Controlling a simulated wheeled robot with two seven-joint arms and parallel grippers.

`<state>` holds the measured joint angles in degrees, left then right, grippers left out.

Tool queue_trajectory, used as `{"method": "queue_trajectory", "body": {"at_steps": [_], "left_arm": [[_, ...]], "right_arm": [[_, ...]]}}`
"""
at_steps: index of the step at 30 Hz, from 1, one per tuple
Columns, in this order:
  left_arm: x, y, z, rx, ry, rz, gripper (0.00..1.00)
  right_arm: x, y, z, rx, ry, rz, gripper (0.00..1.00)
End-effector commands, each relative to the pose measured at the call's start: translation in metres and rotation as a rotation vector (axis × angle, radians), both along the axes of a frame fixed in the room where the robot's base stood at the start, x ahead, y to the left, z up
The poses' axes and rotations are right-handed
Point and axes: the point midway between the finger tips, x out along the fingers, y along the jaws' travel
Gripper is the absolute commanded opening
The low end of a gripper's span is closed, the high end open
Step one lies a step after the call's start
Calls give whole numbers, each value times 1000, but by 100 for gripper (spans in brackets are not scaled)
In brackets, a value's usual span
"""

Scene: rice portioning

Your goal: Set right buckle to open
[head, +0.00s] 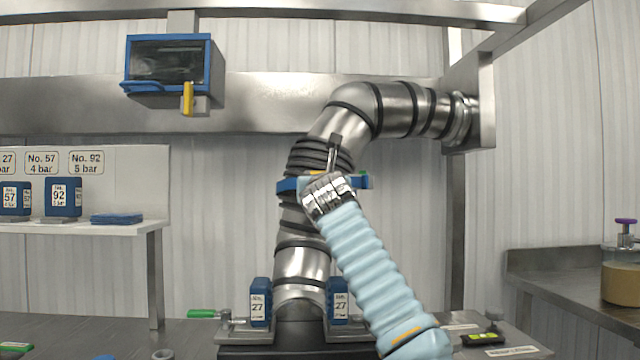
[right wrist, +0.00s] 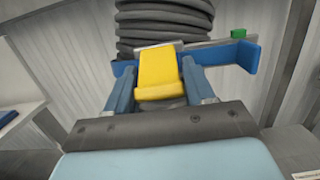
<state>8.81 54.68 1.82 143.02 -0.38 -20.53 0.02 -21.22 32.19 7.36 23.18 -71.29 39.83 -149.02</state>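A blue clamp ring (head: 288,185) sits around the ribbed metal pipe, and it also shows in the right wrist view (right wrist: 241,56). A yellow buckle (right wrist: 159,68) is on its near side. In the head view only a sliver of the buckle shows above my right gripper. My right gripper (right wrist: 158,80) is at the buckle, with one blue finger on each side of it. The fingers are apart and very close to the buckle's sides; whether they press on it is unclear. A green piece (right wrist: 238,33) is at the clamp's right end. My left gripper is out of view.
The bent metal pipe (head: 302,262) rises from the bench between two blue No. 27 blocks (head: 261,301) (head: 340,300). A blue box (head: 168,62) with a yellow tab hangs on the wall rail. A shelf (head: 90,228) stands at left; a jar (head: 620,283) is at right.

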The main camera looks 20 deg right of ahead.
Motion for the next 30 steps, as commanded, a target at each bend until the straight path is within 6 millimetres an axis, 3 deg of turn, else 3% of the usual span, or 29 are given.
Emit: {"method": "queue_trajectory", "body": {"at_steps": [1,3,14,17,22,30], "left_arm": [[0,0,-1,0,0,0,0],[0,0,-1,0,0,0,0],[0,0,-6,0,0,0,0],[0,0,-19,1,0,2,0],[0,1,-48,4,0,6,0],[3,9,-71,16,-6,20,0]], "right_arm": [[0,0,-1,0,1,0,62],[0,0,-1,0,0,0,72],[-4,2,-2,-2,-3,1,72],[-17,6,-7,-3,-3,2,72],[-55,16,-16,-2,-5,4,72],[-111,32,-21,-1,-3,3,72]]}}
